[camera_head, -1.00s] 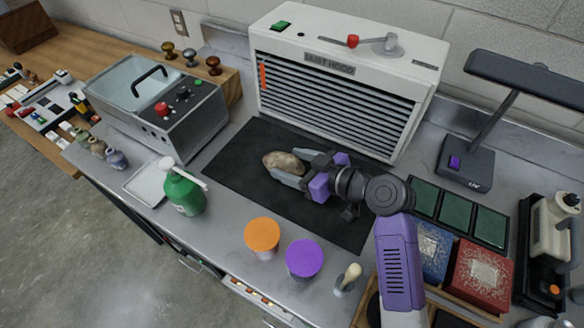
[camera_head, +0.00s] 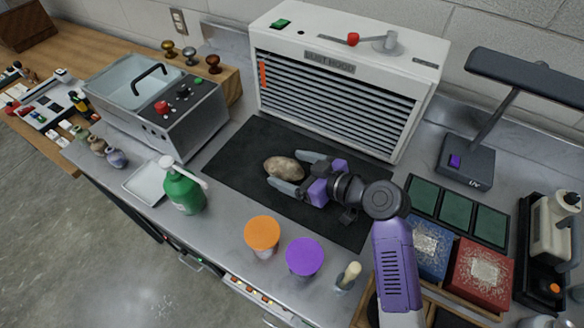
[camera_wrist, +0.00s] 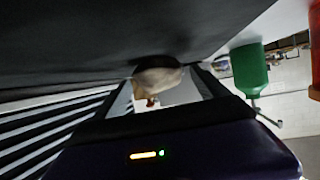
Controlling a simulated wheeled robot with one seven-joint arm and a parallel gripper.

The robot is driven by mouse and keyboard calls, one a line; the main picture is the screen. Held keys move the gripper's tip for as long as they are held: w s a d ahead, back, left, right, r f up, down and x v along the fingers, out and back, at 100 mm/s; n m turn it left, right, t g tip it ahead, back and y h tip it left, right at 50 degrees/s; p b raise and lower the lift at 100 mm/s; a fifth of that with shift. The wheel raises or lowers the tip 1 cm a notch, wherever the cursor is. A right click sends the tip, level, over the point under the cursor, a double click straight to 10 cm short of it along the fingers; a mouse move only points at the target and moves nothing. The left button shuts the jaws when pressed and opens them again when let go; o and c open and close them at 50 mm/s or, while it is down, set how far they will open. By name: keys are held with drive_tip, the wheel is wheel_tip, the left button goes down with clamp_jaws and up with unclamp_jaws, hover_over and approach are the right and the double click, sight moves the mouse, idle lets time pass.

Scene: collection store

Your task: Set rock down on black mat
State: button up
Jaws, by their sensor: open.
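The rock (camera_head: 284,168) is a tan, rounded lump resting on the black mat (camera_head: 240,150) in front of the dust hood. My gripper (camera_head: 299,170) is low over the mat, coming from the right, with its fingers open around the rock's right side. In the wrist view the rock (camera_wrist: 158,76) shows between and beyond the two fingertips, against the dark mat (camera_wrist: 60,45). Whether either finger touches the rock cannot be told.
The dust hood (camera_head: 340,95) stands behind the mat. A green pump bottle (camera_head: 184,192), an orange-lidded jar (camera_head: 262,235) and a purple-lidded jar (camera_head: 304,258) stand in front. A UV lamp (camera_head: 468,160) is at right. The mat's left part is clear.

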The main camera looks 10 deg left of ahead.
drive_tip(key=shift+r, duration=0.2)
drive_tip(key=b+v, duration=0.1)
drive_tip(key=v, duration=1.1)
drive_tip(key=shift+s, duration=0.1)
